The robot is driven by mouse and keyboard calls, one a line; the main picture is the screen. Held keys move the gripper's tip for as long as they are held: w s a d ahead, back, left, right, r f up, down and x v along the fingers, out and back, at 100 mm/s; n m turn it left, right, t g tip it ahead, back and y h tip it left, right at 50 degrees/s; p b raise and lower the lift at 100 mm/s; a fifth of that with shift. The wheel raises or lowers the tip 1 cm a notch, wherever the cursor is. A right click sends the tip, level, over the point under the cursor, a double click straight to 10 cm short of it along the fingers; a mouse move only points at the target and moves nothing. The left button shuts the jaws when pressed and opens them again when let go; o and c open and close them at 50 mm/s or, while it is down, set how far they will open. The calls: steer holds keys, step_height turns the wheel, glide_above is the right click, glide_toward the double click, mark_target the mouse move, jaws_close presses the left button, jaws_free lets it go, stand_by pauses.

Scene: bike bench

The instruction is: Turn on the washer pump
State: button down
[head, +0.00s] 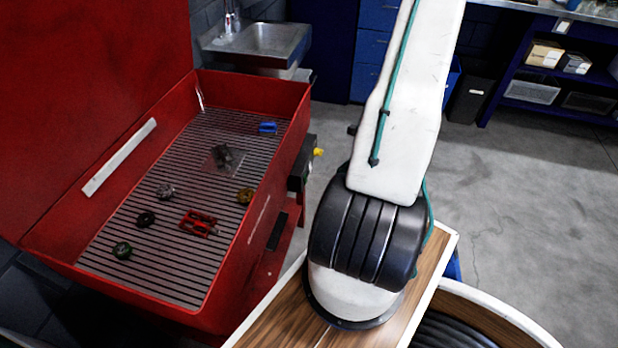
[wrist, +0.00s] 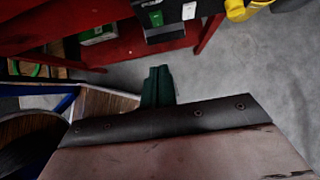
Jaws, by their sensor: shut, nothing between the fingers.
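The red parts washer (head: 262,240) stands at the left in the head view with its lid raised. A dark control box (head: 300,168) with a yellow part (head: 319,152) is on its right outer side. In the wrist view the dark box (wrist: 178,32) is at the top, with a green patch (wrist: 156,18) and a white patch (wrist: 189,11) on its face. The yellow part (wrist: 243,9) is at the upper right. My gripper (wrist: 158,72) is shut and empty, below the box in the picture and apart from it. The head view does not show my gripper.
Several small parts, including a red one (head: 199,223) and a blue one (head: 267,127), lie on the washer's slatted grate. A metal sink (head: 262,40) is behind it. A workbench with blue shelves (head: 545,75) is at the back right. Grey floor (head: 520,190) lies open at the right.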

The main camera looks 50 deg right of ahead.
mark_target(306, 179)
steer(key=shift+s+d, duration=0.2)
steer(key=shift+s, duration=0.05)
steer(key=w+r+x, duration=0.1)
steer(key=w+x, duration=0.1)
steer(key=x, duration=1)
steer(key=shift+w+a, duration=0.25)
steer(key=shift+a, duration=0.15)
